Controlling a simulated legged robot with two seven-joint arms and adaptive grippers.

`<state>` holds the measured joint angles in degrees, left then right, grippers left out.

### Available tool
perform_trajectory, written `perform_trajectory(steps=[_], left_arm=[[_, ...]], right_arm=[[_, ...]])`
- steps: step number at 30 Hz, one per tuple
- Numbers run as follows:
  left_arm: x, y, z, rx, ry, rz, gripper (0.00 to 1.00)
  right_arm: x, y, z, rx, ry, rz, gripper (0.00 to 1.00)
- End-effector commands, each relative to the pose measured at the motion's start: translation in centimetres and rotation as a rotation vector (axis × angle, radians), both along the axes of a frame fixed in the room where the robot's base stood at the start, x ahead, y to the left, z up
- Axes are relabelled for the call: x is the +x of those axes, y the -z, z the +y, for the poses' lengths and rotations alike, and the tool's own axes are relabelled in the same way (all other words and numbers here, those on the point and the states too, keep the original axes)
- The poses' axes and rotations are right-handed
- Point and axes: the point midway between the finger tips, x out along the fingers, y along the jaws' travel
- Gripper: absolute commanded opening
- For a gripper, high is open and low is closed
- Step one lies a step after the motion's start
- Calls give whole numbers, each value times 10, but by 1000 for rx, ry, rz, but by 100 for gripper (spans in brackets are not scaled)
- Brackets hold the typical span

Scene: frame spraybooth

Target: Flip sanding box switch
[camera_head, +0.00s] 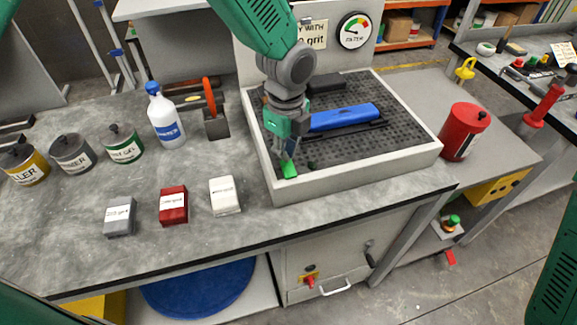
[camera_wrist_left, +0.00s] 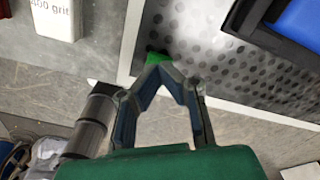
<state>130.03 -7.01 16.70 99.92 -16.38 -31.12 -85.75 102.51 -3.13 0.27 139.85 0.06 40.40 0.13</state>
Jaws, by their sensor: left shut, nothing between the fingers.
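The sanding box (camera_head: 350,172) is a light grey tray with a dark perforated bed, standing on the workbench. A small bright green part, perhaps its switch (camera_head: 289,171), sits at the near left inner corner. It also shows in the left wrist view (camera_wrist_left: 155,58), just beyond my fingertips. My left gripper (camera_head: 287,156) points down over this corner, shut and empty, with its tips at or very near the green part. I cannot tell whether they touch. The fingers partly hide the green part. My right gripper is not in view.
A blue sanding block (camera_head: 345,117) lies in the box. Grey, red and white blocks (camera_head: 173,205) lie left of it, with cans and a white bottle (camera_head: 165,118) behind. A red canister (camera_head: 464,132) stands right.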

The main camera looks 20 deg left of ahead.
Motion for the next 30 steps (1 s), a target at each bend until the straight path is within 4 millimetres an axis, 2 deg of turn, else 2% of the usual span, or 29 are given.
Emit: perform_trajectory(steps=[30], left_arm=[[0,16,0,0,1,0,0]], right_arm=[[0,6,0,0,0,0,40]])
